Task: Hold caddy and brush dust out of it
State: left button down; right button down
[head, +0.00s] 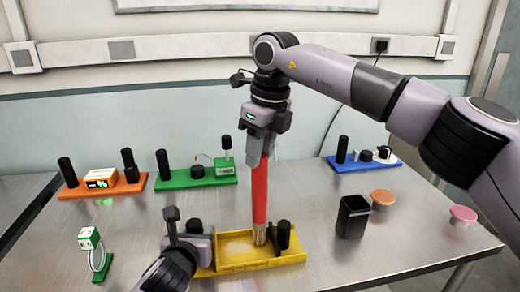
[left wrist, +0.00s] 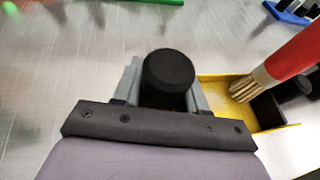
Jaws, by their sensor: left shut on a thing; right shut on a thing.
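The yellow caddy (head: 290,258) lies at the front middle of the table, with dust on its floor. My left gripper (head: 200,240) is shut on the caddy's left black post (head: 195,226); the post top (left wrist: 168,75) shows between the fingers in the left wrist view. My right gripper (head: 262,150) points down and is shut on the red brush (head: 260,192). The brush stands nearly upright, its pale bristles (head: 260,235) down inside the caddy's right part; they also show in the left wrist view (left wrist: 242,90). I cannot tell whether they touch the floor.
An orange module (head: 75,190), a green module (head: 170,181) and a blue module (head: 350,167) stand along the back. A small green-based device (head: 90,240) stands left. A black bin (head: 352,216), orange container (head: 383,199) and pink container (head: 463,216) stand right.

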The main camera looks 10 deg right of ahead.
jog(key=shift+f, duration=0.8)
dwell(0.6)
jog(key=shift+a, duration=0.1)
jog(key=a, duration=0.8)
jog(key=shift+s, duration=0.15)
dwell(1.0)
jog(key=shift+d+r, duration=0.2)
jog(key=shift+d, duration=0.85)
